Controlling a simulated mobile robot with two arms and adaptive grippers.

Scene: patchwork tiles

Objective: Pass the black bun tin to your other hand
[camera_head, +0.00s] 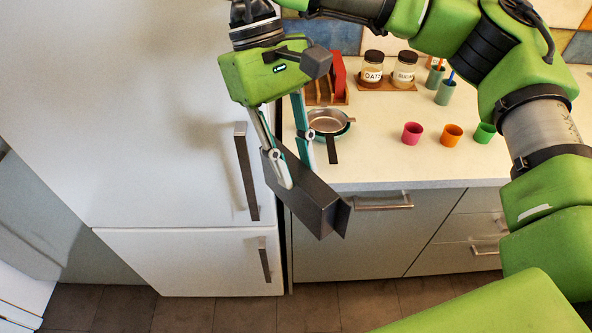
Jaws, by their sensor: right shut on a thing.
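The black bun tin (318,207) is a long dark box shape, held tilted in the air in front of the counter edge and the fridge. My right gripper (297,174) reaches down from the top and is shut on the tin's upper wall, with one finger on each side of it. The tin's inside is mostly hidden by its near wall and the fingers. My left gripper is not in view.
The white fridge (130,110) stands close at the left, with dark handles. On the counter (400,165) are pans (328,123), jars (373,70), a red rack item (338,75) and coloured cups (451,135). The floor (355,308) below is clear.

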